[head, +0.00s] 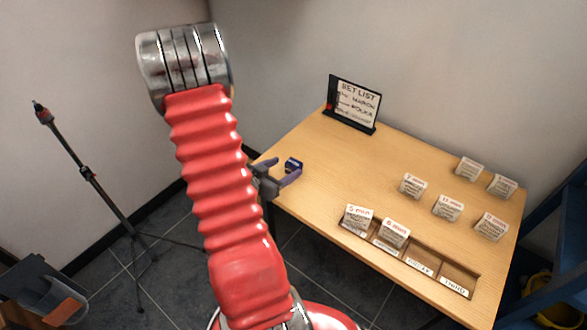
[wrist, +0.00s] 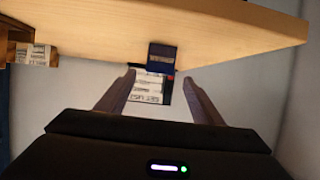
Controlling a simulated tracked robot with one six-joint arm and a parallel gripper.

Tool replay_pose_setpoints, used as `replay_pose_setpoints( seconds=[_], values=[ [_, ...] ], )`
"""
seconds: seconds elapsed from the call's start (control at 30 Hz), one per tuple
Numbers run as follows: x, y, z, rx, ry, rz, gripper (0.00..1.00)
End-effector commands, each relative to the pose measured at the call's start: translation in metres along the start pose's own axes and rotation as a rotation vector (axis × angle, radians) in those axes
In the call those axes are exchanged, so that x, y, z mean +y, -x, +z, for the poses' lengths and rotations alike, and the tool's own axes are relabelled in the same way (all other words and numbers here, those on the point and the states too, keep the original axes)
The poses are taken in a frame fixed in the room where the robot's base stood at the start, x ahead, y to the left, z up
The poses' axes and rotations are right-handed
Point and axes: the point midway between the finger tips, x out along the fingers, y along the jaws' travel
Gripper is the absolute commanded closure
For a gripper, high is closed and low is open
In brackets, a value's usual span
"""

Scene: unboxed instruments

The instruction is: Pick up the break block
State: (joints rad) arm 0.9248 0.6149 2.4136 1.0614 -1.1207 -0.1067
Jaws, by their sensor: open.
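A small dark blue block (head: 294,164), which I take to be the break block, stands near the left edge of the wooden table. The fingers look empty and apart from the block.
A set list sign (head: 352,104) stands at the table's back edge; several white labelled blocks (head: 448,207) stand on the right. A slotted wooden tray (head: 424,264) at the front holds two white blocks. The wooden table (head: 335,175) is clear around its middle. A black stand (head: 88,173) is at left.

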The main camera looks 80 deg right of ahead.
Motion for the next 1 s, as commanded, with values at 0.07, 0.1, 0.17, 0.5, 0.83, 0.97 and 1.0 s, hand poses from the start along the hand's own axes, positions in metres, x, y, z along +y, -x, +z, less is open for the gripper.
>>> replay_pose_setpoints(
  seconds=[0.07,0.1,0.17,0.5,0.83,0.97,1.0],
  values=[
    [0.001,-0.007,0.001,-0.001,0.0,0.002,0.39],
    [0.001,-0.009,0.001,-0.001,0.0,0.002,0.39],
    [0.001,-0.011,0.0,0.0,0.0,0.001,0.39],
    [0.001,-0.012,0.0,0.0,0.0,0.001,0.39],
    [0.002,-0.049,0.004,0.0,-0.001,0.004,0.39],
    [0.002,-0.061,0.004,0.0,-0.001,0.002,0.39],
    [0.001,-0.062,0.004,0.0,0.0,0.002,0.39]
  ],
)
